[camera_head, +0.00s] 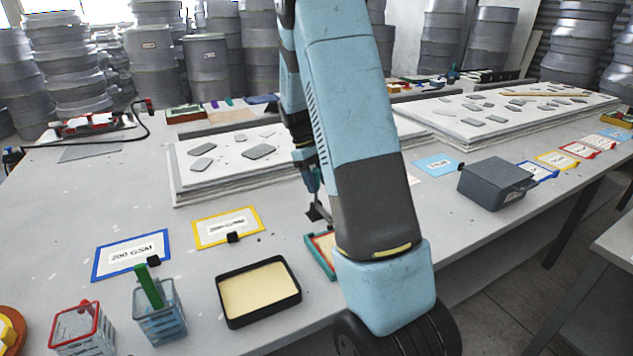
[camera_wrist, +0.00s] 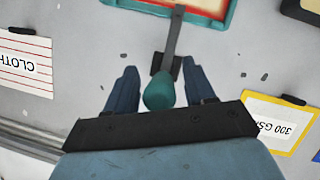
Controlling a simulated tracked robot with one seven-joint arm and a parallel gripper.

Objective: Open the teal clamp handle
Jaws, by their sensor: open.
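The teal clamp handle (camera_wrist: 160,93) is a rounded grip on a dark metal lever (camera_wrist: 173,38) in the wrist view. The lever runs up to a teal and red framed mould (camera_wrist: 215,16), which also shows in the head view (camera_head: 318,250), partly hidden by my arm. My gripper (camera_wrist: 160,72) is open, with one dark blue finger on each side of the handle. Gaps show between the handle and both fingers, so they look apart from it. In the head view my gripper is mostly hidden behind my arm.
A black tray with cream filling (camera_head: 258,290) sits left of the mould. Wire baskets (camera_head: 160,313) stand at the front left, and a grey box (camera_head: 496,183) stands to the right. Labelled frames (camera_head: 130,255) lie flat. White stacked boards (camera_head: 235,158) lie behind.

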